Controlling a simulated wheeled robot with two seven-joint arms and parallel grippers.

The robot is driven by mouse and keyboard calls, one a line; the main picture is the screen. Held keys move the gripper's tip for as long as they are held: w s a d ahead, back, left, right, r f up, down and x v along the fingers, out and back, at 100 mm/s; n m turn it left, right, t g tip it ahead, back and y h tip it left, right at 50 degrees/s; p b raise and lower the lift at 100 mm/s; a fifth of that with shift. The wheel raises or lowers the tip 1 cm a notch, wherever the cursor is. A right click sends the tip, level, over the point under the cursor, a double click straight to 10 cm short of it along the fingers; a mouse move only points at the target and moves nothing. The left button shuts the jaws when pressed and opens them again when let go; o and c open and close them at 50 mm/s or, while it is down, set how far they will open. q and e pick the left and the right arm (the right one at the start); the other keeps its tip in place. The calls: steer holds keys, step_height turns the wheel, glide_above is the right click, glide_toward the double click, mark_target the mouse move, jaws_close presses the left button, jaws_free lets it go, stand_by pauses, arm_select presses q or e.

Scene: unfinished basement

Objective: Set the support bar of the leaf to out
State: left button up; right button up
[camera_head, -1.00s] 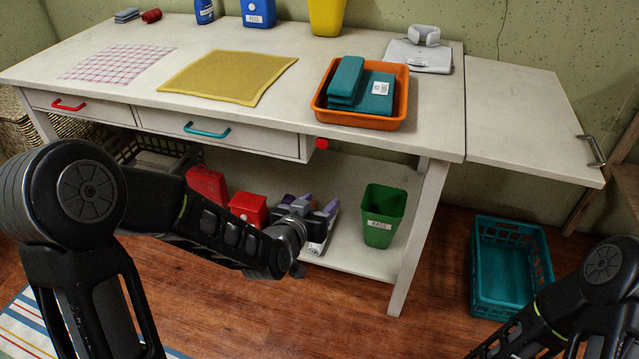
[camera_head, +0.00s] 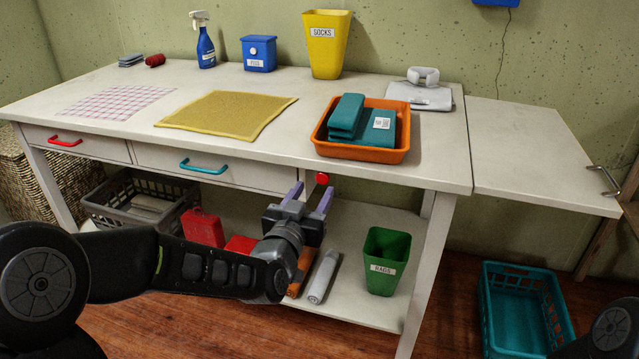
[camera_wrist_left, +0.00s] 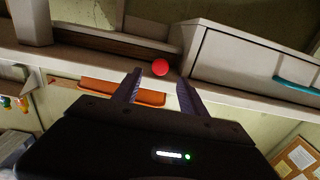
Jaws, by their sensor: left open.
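The leaf (camera_head: 535,150) is level with the tabletop at the table's right end, with a metal handle (camera_head: 605,180) on its outer edge. A round red knob (camera_head: 322,178), apparently the end of the support bar, sits under the tabletop's front edge, right of the drawer with the teal handle. The bar itself is hidden. My left gripper (camera_head: 309,194) is open and empty just below the knob, fingers pointing up. In the left wrist view the knob (camera_wrist_left: 160,67) appears between and just beyond the fingertips (camera_wrist_left: 160,78). My right gripper is out of view.
The table (camera_head: 60,95) holds an orange tray (camera_head: 365,153), a yellow mat (camera_head: 225,115) and containers at the back. A teal crate (camera_head: 525,305) stands on the floor under the leaf.

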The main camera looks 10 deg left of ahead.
mark_target(322, 178)
arm_select(q)
steer(key=w, duration=0.5)
steer(key=shift+w+d, duration=0.1)
steer(key=shift+d, duration=0.1)
jaws_close()
stand_by(0.3)
stand_by(0.9)
